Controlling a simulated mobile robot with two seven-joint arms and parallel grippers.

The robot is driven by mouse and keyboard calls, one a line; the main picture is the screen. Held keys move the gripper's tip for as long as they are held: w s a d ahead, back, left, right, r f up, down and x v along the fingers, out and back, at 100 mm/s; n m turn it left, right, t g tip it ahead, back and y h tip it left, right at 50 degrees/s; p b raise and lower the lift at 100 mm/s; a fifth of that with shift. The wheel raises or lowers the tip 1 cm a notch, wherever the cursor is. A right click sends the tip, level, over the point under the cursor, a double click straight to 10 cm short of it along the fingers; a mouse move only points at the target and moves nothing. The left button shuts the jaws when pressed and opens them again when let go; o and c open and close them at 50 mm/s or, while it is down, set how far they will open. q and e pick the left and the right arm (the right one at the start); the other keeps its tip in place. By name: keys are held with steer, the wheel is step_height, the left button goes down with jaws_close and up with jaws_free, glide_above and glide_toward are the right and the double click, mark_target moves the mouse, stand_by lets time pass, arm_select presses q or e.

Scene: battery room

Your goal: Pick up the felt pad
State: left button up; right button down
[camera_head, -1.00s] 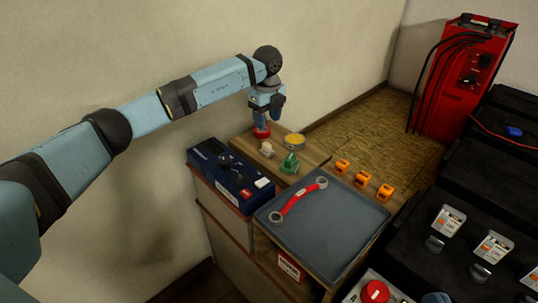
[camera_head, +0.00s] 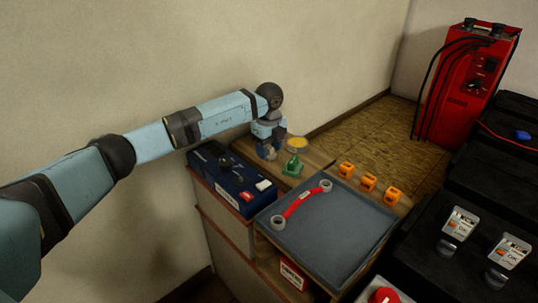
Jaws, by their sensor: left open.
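My left gripper (camera_head: 268,151) is open and points down over the wooden board (camera_head: 318,159) at the back of the bench. It is low, just left of a green object (camera_head: 292,167) and in front of a round tin with a yellow top (camera_head: 297,143). A small pale thing shows at its fingers, mostly hidden; it may be the felt pad, but I cannot tell for sure. I cannot see whether the fingers touch it. My right gripper is out of view.
A dark blue box (camera_head: 224,182) stands left of the board. A grey tray (camera_head: 328,232) with a red-handled ring-ended tool (camera_head: 301,205) lies in front. Several orange pieces (camera_head: 368,182) line its back edge. Black battery blocks and a red charger (camera_head: 468,85) stand right.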

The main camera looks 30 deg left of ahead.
mark_target(269, 146)
arm_select(q)
jaws_close()
